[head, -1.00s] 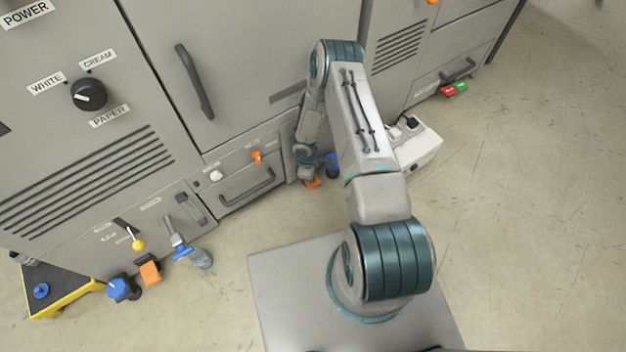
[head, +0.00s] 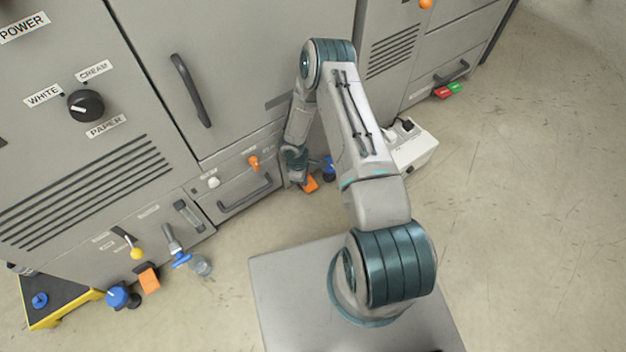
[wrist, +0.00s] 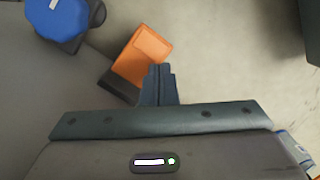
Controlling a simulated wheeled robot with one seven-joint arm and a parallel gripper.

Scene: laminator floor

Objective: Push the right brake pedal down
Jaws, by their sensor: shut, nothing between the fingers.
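The right brake pedal is an orange block (head: 310,185) low at the foot of the grey machine, beside the end of my arm. It fills the upper middle of the wrist view (wrist: 143,58), tilted, with a dark base at its lower left. My gripper (wrist: 160,70) is shut and empty, its fingertips overlapping the pedal's lower right edge in that view. I cannot tell whether they touch it. In the head view my gripper (head: 298,182) is small and just left of the pedal. A second orange pedal (head: 149,279) stands farther left.
A blue knob (wrist: 60,17) on a dark base is beside the pedal; it also shows in the head view (head: 328,166). A white power box (head: 413,152) stands to the right. A drawer handle (head: 246,193) is to the left. Open floor lies in front and right.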

